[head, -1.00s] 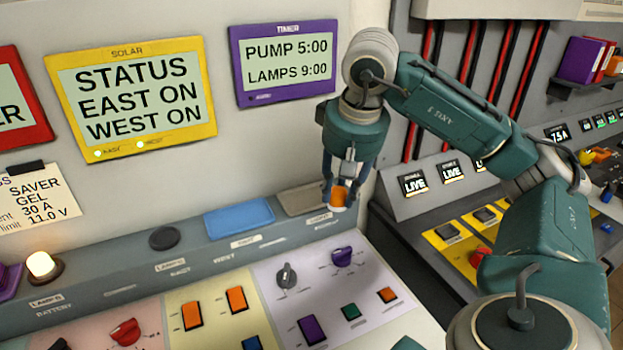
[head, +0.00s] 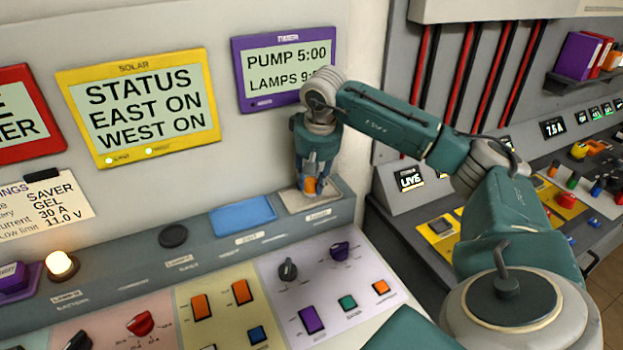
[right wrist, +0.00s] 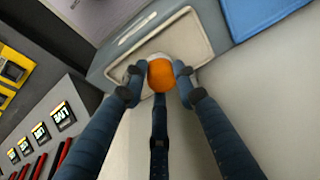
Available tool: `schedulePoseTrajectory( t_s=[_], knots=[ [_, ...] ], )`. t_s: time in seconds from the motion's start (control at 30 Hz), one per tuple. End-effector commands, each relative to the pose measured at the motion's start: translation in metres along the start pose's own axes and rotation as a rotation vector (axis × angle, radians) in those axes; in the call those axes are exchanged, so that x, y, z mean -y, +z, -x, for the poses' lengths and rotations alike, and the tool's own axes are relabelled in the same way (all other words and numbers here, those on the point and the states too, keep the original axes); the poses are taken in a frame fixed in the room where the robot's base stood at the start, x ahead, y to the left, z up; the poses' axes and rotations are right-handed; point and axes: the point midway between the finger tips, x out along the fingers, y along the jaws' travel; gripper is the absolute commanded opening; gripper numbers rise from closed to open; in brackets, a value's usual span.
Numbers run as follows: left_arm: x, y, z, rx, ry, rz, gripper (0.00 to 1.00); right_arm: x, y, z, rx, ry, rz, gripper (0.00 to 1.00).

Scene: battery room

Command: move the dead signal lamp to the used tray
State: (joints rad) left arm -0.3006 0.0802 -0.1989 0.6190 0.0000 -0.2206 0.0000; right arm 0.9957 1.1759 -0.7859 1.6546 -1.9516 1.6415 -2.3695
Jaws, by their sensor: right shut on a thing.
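The signal lamp (head: 311,185) has an orange dome and a pale base, and it looks unlit. My right gripper (head: 310,189) is shut on it. In the right wrist view the lamp (right wrist: 172,74) sits between the fingertips, base toward the tray. A beige tray (head: 288,203) lies on the console ledge right below or around the lamp; its label is too small to read. In the right wrist view the lamp is over the edge of this tray (right wrist: 196,34). I cannot tell whether it touches the tray floor. My left gripper is not in view.
A blue tray (head: 243,215) lies left of the beige one. A dark, empty round socket (head: 173,236) and a lit lamp (head: 61,264) are farther left on the ledge. The wall with the timer display (head: 285,72) stands close behind. Switches and knobs cover the sloping panel below.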

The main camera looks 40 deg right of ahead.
Motion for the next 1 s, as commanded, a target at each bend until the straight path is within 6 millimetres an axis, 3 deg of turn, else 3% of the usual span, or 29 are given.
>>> schedulePoseTrajectory(
  t_s=[0.1,0.43,0.47,0.57,0.83,1.0],
  knots=[
    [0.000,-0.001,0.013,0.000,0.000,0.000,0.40,0.000,-0.001,-0.007,0.002,0.000,-0.001,0.03],
    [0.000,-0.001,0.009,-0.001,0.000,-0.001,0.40,0.000,0.000,-0.013,-0.001,-0.001,-0.001,0.03],
    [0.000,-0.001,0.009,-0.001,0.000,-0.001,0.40,0.000,0.000,-0.014,-0.001,-0.001,-0.001,0.30],
    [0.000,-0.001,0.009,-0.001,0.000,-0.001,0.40,0.000,0.000,-0.013,0.000,-0.001,-0.001,0.48],
    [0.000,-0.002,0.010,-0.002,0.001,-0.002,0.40,0.000,0.000,-0.012,0.000,0.000,-0.001,0.48],
    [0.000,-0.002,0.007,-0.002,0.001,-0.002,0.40,0.001,-0.002,0.000,-0.003,-0.002,-0.001,0.48]
  ],
)
